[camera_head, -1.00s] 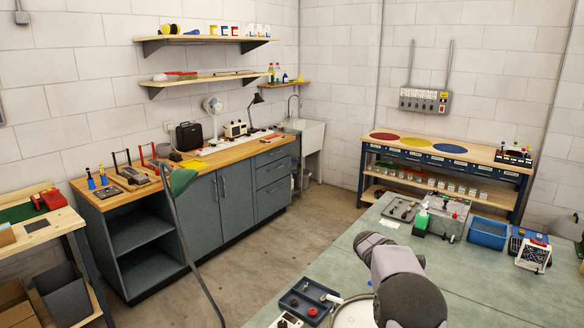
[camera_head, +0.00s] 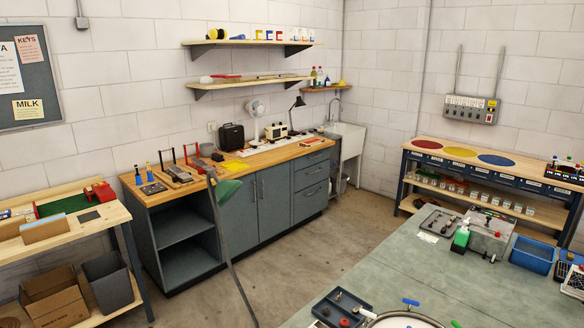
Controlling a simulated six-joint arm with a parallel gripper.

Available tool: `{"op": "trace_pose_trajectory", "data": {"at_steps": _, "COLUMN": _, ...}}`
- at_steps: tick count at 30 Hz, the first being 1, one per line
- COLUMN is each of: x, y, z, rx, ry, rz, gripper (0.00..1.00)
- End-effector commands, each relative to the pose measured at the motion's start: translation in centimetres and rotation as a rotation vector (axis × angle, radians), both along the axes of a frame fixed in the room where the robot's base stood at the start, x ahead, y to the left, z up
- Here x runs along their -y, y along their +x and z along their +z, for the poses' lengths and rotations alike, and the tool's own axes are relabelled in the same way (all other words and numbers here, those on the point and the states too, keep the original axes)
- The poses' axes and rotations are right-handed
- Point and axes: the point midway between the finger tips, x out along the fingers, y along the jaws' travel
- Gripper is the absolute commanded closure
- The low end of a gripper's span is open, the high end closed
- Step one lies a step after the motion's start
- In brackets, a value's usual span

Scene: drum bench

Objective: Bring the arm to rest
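Neither my arm nor my gripper shows in the head view. The near green bench top (camera_head: 400,264), at the lower right, has no arm over the part that shows. A round white drum with a metal rim (camera_head: 405,318) is cut off by the bottom edge, so most of it is hidden from me.
A dark tray with small parts (camera_head: 341,309) lies left of the drum. A green-shaded lamp (camera_head: 228,190) rises left of the bench. The bench middle is clear.

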Motion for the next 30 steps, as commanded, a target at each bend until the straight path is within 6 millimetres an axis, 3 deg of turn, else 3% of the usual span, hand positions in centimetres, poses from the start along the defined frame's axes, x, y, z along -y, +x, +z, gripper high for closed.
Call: {"op": "trace_pose_trajectory", "data": {"at_steps": 30, "x": -0.10, "y": -0.15, "z": -0.60, "rx": 0.004, "ry": 0.003, "rz": -0.006, "gripper": 0.72}}
